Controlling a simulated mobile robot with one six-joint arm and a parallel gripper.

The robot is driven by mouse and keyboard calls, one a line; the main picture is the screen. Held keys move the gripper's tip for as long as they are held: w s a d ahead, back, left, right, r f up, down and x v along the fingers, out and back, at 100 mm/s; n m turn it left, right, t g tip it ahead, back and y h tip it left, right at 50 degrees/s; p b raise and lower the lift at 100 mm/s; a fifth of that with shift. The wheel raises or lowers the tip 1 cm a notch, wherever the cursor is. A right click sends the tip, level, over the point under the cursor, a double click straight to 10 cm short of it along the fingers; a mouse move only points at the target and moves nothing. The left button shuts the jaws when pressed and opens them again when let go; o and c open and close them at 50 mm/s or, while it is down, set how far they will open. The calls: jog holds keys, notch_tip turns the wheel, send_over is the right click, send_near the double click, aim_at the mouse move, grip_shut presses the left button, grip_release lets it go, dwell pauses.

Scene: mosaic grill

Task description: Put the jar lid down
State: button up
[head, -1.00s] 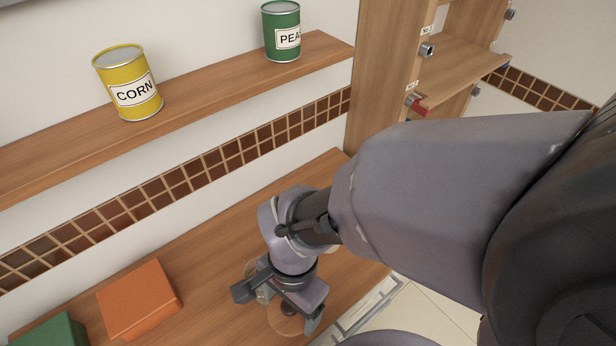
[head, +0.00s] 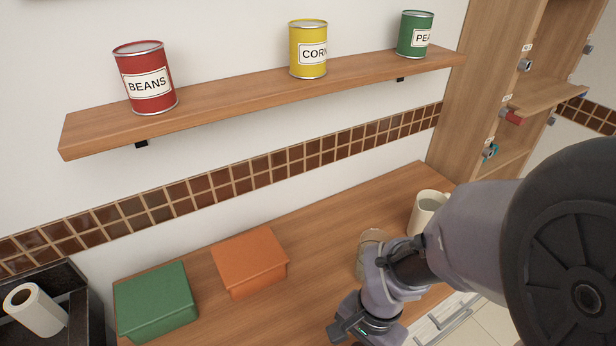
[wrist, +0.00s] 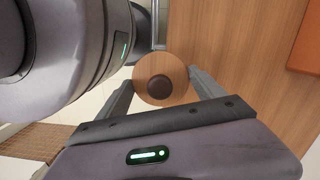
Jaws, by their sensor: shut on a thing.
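The jar lid (wrist: 173,66) is a round wooden disc with a dark round knob. In the wrist view it sits between the two fingers of my gripper (wrist: 162,88), which is shut on it. In the head view my gripper (head: 366,328) is at the bottom edge, over the front of the wooden counter (head: 310,228), and the lid is not visible there. A glass jar (head: 362,262) stands on the counter behind my gripper, partly hidden by my arm. I cannot tell how high the lid is above the surface.
An orange box (head: 250,258) and a green box (head: 155,300) stand on the counter to the left. A cream mug (head: 424,212) stands right of the jar. Bare counter lies between the orange box and the jar. A shelf (head: 230,90) with cans runs above.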

jog(key=b, duration=0.3)
send_over(288, 336)
jog(key=shift+w+d+f, duration=0.1)
jog(key=shift+d+f, duration=0.35)
jog(key=shift+f, duration=0.4)
jog(key=shift+w+a+f, duration=0.1)
jog(key=shift+a+f, duration=0.1)
jog(key=shift+a, duration=0.05)
jog(key=shift+f+b, duration=1.3)
jog(key=shift+f, duration=0.35)
jog(key=o, duration=1.3)
jog(key=shift+o, duration=0.2)
notch_tip(288, 336, up, 12)
jog(key=w+d+p, duration=0.1)
jog(key=p, duration=0.5)
jog(key=s+d+r+n+t, duration=0.2)
jog(key=s+d+r+t, duration=0.1)
jog(key=d+r, duration=0.3)
jog(key=s+d+r+n+t+y, duration=0.1)
jog(key=s+d+r+n+t, duration=0.1)
jog(key=d+r, duration=0.5)
jog(key=s+d+t, duration=0.1)
jog(key=s+d, duration=0.1)
jog(key=shift+s+r+t, duration=0.15)
jog(key=shift+s+t, duration=0.25)
jog(key=shift+a, duration=0.1)
